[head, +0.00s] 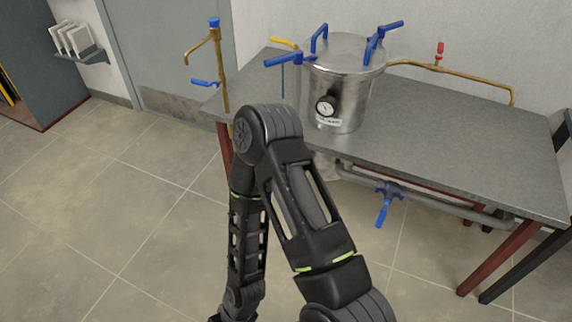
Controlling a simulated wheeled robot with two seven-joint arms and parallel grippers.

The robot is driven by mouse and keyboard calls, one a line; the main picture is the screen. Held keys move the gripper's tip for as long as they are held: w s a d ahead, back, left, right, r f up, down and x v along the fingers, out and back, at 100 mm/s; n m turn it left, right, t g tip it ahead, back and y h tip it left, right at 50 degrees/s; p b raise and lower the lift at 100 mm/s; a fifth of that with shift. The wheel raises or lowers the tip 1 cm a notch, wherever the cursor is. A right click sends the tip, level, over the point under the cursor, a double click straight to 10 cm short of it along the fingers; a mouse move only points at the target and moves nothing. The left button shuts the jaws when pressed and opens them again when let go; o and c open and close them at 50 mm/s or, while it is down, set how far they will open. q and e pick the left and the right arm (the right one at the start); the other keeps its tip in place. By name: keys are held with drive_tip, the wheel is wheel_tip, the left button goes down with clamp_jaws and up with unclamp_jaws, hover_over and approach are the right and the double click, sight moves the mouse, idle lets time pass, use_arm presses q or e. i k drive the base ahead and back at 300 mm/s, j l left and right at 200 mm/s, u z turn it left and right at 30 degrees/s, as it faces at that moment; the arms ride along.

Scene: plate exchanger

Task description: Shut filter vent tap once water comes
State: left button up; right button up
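The filter appears to be the steel vessel (347,85) standing on the grey table, with several blue handles around its lid and a round dial gauge (325,106) on its front. A yellow lever (285,43), possibly the vent tap, shows at the lid's left side, partly behind a blue handle (291,60). A thin blue vertical line (282,80) runs below it; I cannot tell whether it is water. One of my arms rises in front of the table and bends down, its far end cut off at the bottom edge. Neither gripper is in view.
The grey table (455,150) has free top right of the vessel. A brass pipe (450,72) with a red-handled valve (439,52) runs behind. A brass standpipe (220,70) stands left. A blue valve (382,205) hangs under the table. Open floor lies left.

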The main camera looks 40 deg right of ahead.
sight(274, 39)
drive_tip(key=z, duration=1.35)
